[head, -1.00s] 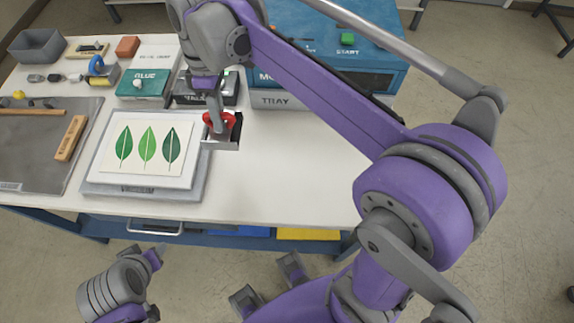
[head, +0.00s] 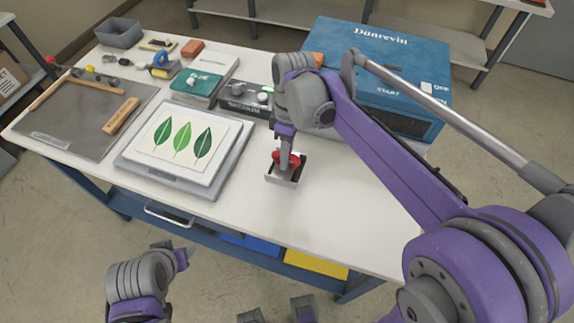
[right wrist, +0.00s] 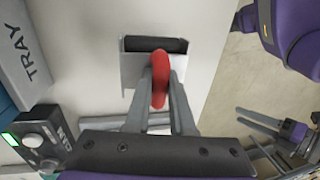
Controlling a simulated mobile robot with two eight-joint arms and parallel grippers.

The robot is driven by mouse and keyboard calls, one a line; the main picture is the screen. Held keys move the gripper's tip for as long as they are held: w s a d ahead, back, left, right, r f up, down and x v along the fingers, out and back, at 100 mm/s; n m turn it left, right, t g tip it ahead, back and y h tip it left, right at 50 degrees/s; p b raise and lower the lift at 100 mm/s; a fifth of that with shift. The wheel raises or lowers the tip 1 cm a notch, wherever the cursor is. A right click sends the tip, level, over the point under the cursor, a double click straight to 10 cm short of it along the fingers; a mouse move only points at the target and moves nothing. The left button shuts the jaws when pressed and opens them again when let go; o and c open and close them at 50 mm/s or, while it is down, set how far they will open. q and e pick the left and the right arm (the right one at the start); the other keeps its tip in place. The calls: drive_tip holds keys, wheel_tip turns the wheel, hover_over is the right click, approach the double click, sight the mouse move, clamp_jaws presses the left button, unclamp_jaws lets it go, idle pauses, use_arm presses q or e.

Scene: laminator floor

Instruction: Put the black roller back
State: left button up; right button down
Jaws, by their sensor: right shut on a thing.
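My right gripper (head: 286,160) is shut on the red handle of the black roller, above the white table right of the leaf print. In the right wrist view the red handle (right wrist: 160,78) stands between the fingers. The black roller (right wrist: 155,45) lies crosswise beyond it, within a silver metal bracket (right wrist: 133,63). The bracket also shows in the head view (head: 281,179); whether it touches the table I cannot tell. My left arm is low at the left; its finger opening is unclear.
The leaf print (head: 183,137) lies on a grey vacuum board (head: 228,172). Behind stand a black control box (head: 238,101), a green glue box (head: 196,87) and the blue laminator (head: 380,60). A cutting mat (head: 85,125) is at left. White table (head: 345,225) is clear at front right.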

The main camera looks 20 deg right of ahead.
drive_tip(key=shift+w+d+x, duration=0.1)
drive_tip(key=shift+w+x, duration=0.05)
drive_tip(key=shift+x, duration=0.75)
drive_tip(key=shift+w+d+x, duration=0.1)
drive_tip(key=shift+w+x, duration=0.05)
drive_tip(key=shift+x, duration=0.75)
drive_tip(key=shift+f, duration=0.1)
drive_tip(key=shift+s+f+b, duration=0.2)
drive_tip(key=shift+f+b, duration=0.35)
drive_tip(key=shift+f, duration=0.1)
drive_tip(key=c, duration=0.8)
unclamp_jaws()
drive_tip(key=shift+o, duration=0.2)
